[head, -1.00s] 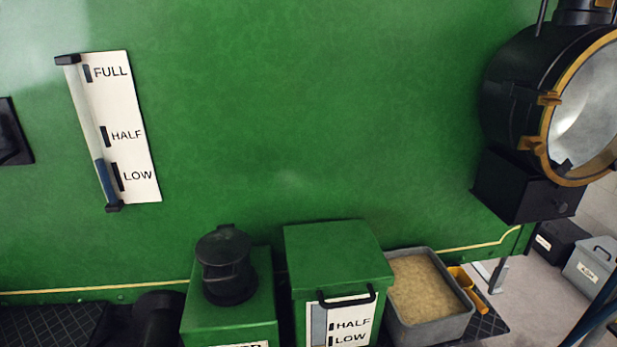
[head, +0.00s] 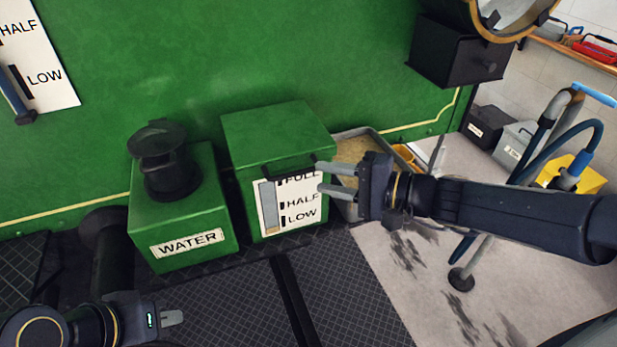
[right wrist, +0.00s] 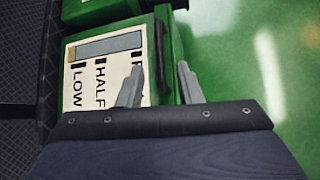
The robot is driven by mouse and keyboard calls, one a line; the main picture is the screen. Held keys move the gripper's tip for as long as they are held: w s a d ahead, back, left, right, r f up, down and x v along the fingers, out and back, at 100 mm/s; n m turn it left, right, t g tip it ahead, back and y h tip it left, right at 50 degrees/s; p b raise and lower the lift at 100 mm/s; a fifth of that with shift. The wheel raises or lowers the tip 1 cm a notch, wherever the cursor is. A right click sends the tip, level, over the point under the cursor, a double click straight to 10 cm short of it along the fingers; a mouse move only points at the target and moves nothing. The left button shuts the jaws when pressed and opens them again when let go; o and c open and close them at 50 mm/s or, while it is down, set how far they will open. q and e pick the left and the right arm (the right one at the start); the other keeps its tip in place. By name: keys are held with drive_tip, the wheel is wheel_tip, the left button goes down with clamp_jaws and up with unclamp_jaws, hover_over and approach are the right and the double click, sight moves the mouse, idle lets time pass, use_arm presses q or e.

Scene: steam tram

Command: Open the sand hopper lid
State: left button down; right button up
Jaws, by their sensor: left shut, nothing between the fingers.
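The sand hopper (head: 243,165) is a green box with a white FULL/HALF/LOW gauge on its front. Its flat green lid (head: 275,133) is closed. A black handle (head: 275,175) runs along the lid's front edge and also shows in the right wrist view (right wrist: 161,58). My right gripper (head: 322,179) is open and empty in front of the hopper's right side. In the right wrist view its fingers (right wrist: 160,86) point toward the handle, which lies ahead between them; contact is not clear. My left gripper (head: 175,318) is shut and empty, low at the left.
A green WATER box (head: 186,240) with a black filler cap (head: 165,165) stands left of the hopper. A grey tray of sand (head: 350,150) stands to its right, partly behind my right gripper. A black lamp box (head: 455,55) hangs above right. Dark tread plate (head: 230,305) lies in front.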

sight(300, 174)
drive_tip(key=x, duration=0.7)
drive_tip(key=shift+s+a+p, duration=0.1)
drive_tip(key=shift+p, duration=0.2)
drive_tip(key=shift+c, duration=0.3)
clamp_jaws()
